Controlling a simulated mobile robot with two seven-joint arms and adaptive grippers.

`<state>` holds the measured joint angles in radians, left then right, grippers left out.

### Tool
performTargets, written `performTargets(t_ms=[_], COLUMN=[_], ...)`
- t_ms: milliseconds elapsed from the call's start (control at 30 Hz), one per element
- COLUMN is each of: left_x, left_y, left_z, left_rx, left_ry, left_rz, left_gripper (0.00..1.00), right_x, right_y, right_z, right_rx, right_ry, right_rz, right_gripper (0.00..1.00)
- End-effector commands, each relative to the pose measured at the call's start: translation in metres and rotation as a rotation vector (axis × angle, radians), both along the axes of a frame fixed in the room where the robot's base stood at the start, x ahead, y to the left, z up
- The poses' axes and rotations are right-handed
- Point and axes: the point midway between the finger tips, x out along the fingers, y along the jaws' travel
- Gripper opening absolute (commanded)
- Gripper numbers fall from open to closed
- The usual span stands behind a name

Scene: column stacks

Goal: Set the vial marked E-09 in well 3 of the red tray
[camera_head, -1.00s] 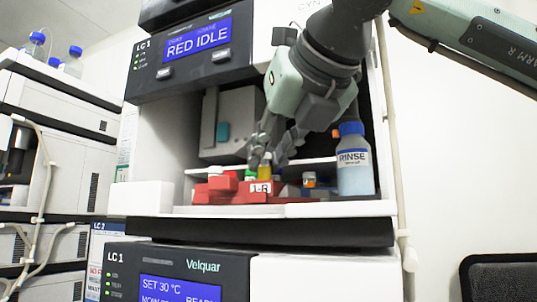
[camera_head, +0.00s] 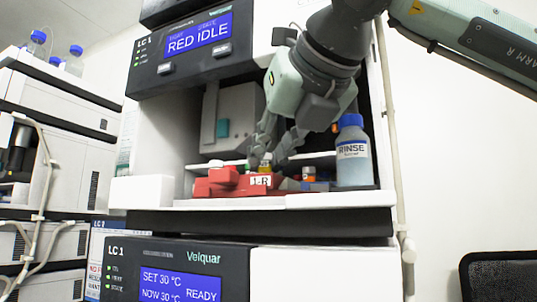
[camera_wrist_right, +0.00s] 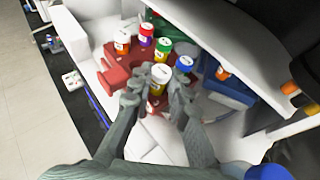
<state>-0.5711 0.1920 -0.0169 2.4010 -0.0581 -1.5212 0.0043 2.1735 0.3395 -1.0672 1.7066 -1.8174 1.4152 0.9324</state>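A red tray (camera_head: 213,188) lies on the shelf inside the LC 1 bay; its red body also shows in the right wrist view (camera_wrist_right: 116,77). A white-capped yellow vial (camera_wrist_right: 159,76) stands between the fingers of my right gripper (camera_wrist_right: 161,84), at the tray's front part. The fingers (camera_head: 268,152) appear closed on it from both sides. In the head view the yellow vial (camera_head: 265,167) is low, just above the tray's "1-R" label. Its seating is hidden, and no vial mark is legible. My left gripper is not in view.
A blue tray (camera_wrist_right: 232,86) with an orange vial (camera_wrist_right: 223,71) lies to the right. A rinse bottle (camera_head: 352,155) stands at the bay's right side.

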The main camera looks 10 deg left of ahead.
Motion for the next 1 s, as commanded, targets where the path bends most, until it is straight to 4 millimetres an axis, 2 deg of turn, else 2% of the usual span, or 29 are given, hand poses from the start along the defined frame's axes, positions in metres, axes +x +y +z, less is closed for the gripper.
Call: performTargets(t_ms=[33,200,567,667,1000], left_x=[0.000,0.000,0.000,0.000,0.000], left_y=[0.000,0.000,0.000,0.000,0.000], left_z=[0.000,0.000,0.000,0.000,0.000], left_rx=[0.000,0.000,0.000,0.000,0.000], left_ry=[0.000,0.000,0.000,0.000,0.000], left_rz=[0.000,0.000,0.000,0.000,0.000], left_gripper=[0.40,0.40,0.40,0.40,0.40], right_x=[0.000,0.000,-0.004,-0.014,-0.068], right_y=[0.000,0.000,-0.003,-0.009,-0.046], right_z=[0.000,0.000,0.002,0.008,0.035], right_rx=[0.000,0.000,0.001,0.002,0.002], right_ry=[0.000,0.000,-0.001,-0.002,-0.004], right_rz=[0.000,0.000,0.000,0.001,-0.001], right_gripper=[0.22,0.41,0.41,0.41,0.41])
